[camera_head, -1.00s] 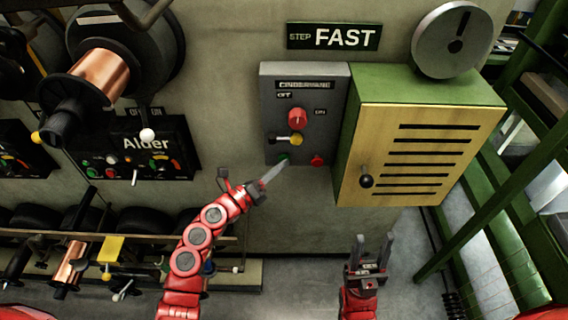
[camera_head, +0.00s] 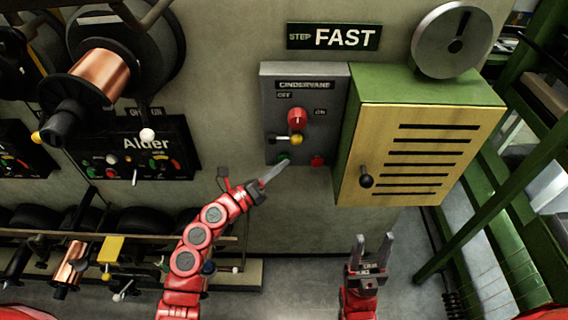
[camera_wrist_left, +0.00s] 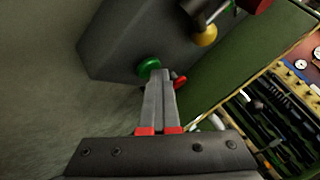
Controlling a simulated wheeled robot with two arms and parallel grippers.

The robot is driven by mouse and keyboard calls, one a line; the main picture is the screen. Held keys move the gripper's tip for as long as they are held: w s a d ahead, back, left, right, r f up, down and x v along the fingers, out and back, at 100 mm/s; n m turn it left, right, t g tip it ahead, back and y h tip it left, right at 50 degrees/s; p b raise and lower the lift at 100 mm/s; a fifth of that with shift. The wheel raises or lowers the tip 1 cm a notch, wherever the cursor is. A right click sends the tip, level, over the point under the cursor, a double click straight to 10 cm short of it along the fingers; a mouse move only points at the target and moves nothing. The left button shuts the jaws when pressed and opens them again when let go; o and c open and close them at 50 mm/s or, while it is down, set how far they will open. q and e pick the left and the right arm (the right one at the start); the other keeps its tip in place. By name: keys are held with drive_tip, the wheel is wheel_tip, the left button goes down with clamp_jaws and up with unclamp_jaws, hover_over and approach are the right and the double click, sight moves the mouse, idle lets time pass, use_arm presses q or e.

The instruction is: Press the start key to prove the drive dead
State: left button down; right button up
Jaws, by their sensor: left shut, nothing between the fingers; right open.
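The grey drive box (camera_head: 275,85) labelled CINDERVANE is on the wall, with OFF and ON marks. The green key (camera_head: 284,157) is low on its front, and shows in the left wrist view (camera_wrist_left: 148,67). A red button (camera_head: 317,160) is to its right. My left gripper (camera_head: 284,164) is shut and empty, its fingertips close by the green key. In the left wrist view the fingertips (camera_wrist_left: 159,75) overlap the key's lower right edge; I cannot tell whether they touch it. My right gripper (camera_head: 374,242) is open and empty, low in front of the wall.
A red rotary handle (camera_head: 297,118) and a yellow-knobbed lever (camera_head: 297,139) sit above the keys. A green cabinet with a slotted yellow door (camera_head: 415,150) juts out at the right. The Alder panel (camera_head: 150,150) and a copper spool (camera_head: 103,75) are at the left.

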use_arm(q)
drive_tip(key=shift+w+a, duration=0.1)
drive_tip(key=shift+w, duration=0.2)
drive_tip(key=shift+w+a+r+b, duration=0.1)
drive_tip(key=shift+w+r+b, duration=0.05)
drive_tip(key=shift+b, duration=0.15)
